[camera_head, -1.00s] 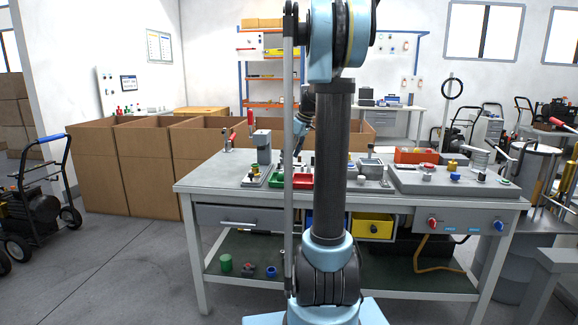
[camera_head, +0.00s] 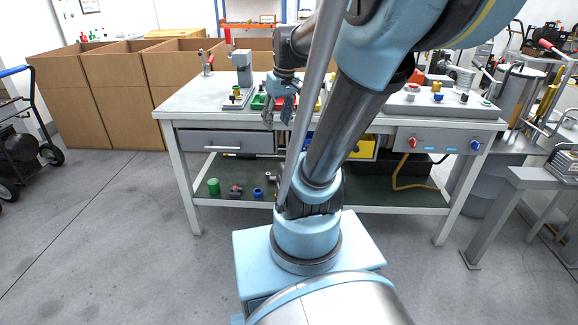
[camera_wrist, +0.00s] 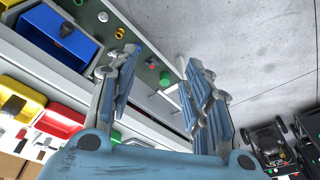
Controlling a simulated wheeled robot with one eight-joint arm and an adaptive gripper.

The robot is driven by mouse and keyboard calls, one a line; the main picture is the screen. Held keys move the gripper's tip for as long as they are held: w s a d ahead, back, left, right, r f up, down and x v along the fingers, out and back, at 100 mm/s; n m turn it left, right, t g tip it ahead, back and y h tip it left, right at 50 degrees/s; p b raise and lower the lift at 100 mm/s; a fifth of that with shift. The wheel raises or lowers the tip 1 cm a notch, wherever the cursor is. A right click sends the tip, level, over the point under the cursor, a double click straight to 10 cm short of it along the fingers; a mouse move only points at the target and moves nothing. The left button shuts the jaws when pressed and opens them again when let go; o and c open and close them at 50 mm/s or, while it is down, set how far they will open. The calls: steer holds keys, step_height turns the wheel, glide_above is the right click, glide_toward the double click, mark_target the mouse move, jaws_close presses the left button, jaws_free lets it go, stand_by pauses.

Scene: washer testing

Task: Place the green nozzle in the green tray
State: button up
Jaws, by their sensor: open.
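A green cylinder (camera_head: 214,186), which looks like the green nozzle, stands on the lower shelf of the workbench at its left. It also shows in the wrist view (camera_wrist: 165,78), beyond the fingertips and roughly in line with the gap between them. The green tray (camera_head: 258,102) is on the bench top, partly behind my gripper (camera_head: 278,117). In the wrist view only a small green part shows beside the left finger. My gripper is open and empty, pointing down at the bench's front edge, well above the shelf. Its spread fingers show in the wrist view (camera_wrist: 163,60).
A red tray (camera_wrist: 60,119) lies beside the green one. A drawer (camera_head: 226,142) and a yellow bin (camera_head: 361,147) hang under the bench top. A blue ring (camera_head: 258,193) and a dark red-grey part (camera_head: 236,191) lie on the shelf. The floor in front is clear.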

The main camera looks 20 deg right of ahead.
steer(key=s+d+f+m+h, duration=0.1)
steer(key=s+f+m, duration=0.2)
steer(key=s+f, duration=0.7)
steer(key=shift+s+f, duration=0.3)
steer(key=shift+s, duration=0.9)
